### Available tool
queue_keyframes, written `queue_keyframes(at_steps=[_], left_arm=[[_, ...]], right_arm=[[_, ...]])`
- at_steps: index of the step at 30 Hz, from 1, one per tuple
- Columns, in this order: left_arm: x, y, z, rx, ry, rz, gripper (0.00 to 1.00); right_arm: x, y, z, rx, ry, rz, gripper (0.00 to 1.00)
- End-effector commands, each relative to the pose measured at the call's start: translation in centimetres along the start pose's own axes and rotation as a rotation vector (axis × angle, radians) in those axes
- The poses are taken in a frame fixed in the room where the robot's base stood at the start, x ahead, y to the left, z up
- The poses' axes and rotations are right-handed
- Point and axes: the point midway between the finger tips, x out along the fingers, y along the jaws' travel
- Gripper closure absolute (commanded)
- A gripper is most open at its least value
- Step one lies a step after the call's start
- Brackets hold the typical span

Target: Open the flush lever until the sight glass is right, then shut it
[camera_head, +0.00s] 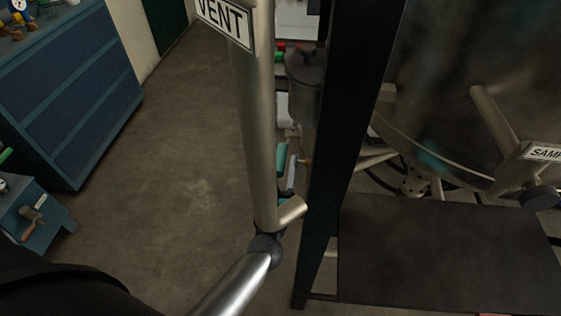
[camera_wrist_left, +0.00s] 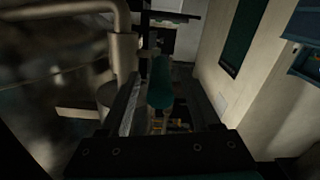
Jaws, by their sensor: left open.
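In the left wrist view, a teal handle-like piece (camera_wrist_left: 160,85) stands between the two dark fingers of my left gripper (camera_wrist_left: 164,92). The fingers are apart, with space visible beside the piece, and I see no clear grip on it. Brass-coloured fittings (camera_wrist_left: 178,125) show below it. In the head view, teal parts (camera_head: 282,159) show just right of the vent pipe, partly hidden by it and the black post; whether they are the same piece is unclear. A small brass-coloured part (camera_head: 305,162) is beside them. I cannot pick out the sight glass. My right gripper is not in view.
The vent pipe (camera_head: 254,120) and a black post (camera_head: 338,130) stand close to the teal parts. A large metal vessel (camera_head: 450,80) and a sample outlet (camera_head: 540,196) are at right, above a dark platform (camera_head: 440,255). A blue cabinet (camera_head: 70,90) stands left; the floor (camera_head: 175,170) between is clear.

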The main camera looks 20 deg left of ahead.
Motion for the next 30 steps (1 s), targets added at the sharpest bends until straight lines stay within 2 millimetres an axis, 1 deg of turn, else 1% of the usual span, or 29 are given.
queue_keyframes(at_steps=[1, 6, 15, 30], left_arm=[[0.6, 0.0, 0.0, 0.0, 0.002, 0.0, 0.37], [1.6, 0.0, 0.0, -0.001, 0.0, -0.001, 0.37], [1.7, 0.0, 0.0, 0.0, 0.0, -0.001, 0.37], [1.7, 0.0, 0.0, 0.0, 0.0, 0.0, 0.93]], right_arm=[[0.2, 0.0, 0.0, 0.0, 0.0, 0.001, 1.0], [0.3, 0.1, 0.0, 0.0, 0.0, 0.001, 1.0], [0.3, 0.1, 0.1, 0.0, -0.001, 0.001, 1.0], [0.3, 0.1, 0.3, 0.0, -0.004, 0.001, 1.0]])
